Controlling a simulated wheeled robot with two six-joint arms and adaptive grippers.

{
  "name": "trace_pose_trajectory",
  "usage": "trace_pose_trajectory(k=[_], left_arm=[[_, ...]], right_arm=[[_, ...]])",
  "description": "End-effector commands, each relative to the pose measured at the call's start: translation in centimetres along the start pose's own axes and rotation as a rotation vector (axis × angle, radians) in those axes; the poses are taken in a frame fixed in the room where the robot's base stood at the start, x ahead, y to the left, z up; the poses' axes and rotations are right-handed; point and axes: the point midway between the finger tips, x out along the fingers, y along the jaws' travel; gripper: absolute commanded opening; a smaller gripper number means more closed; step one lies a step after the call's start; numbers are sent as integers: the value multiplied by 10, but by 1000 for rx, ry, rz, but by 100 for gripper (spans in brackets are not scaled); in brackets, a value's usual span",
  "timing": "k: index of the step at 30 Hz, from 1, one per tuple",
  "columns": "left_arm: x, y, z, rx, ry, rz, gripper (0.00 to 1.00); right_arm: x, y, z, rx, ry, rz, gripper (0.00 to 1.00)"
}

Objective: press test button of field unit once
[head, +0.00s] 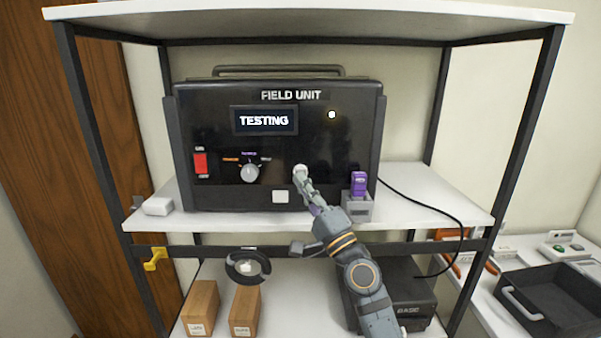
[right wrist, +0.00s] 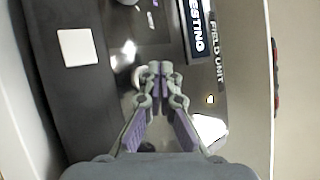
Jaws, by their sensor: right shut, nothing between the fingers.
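The field unit (head: 220,130) is a black box with a top handle, standing on the middle shelf. Its display (head: 264,121) reads "TESTING", and a small round light (head: 332,114) glows pale yellow. My right gripper (head: 301,171) is shut and empty, its fingertips at a pale round button on the front panel, right of the dial (head: 250,173). The fingertips largely cover the button; I cannot tell whether they touch it. In the right wrist view, the closed fingers (right wrist: 160,68) are over the panel beside a pale ring (right wrist: 140,77). My left gripper is not in view.
A purple-capped vial (head: 358,182) stands in a grey holder (head: 357,208) right of my gripper. A red switch (head: 201,164) and white square (head: 280,197) are on the panel. Cartons (head: 201,307) stand below.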

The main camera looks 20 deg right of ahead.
Motion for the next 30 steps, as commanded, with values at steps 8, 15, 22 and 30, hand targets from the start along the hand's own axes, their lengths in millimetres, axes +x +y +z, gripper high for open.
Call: trace_pose_trajectory(k=[8, 15, 22, 30], left_arm=[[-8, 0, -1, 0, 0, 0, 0], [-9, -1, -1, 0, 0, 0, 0], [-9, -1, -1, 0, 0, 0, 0], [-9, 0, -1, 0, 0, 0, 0]], right_arm=[[-20, -15, 14, 1, 1, 1, 0], [-29, -22, 21, 0, 0, 0, 0], [-29, -22, 21, 0, 0, 0, 0], [-29, -22, 21, 0, 0, 0, 0]])
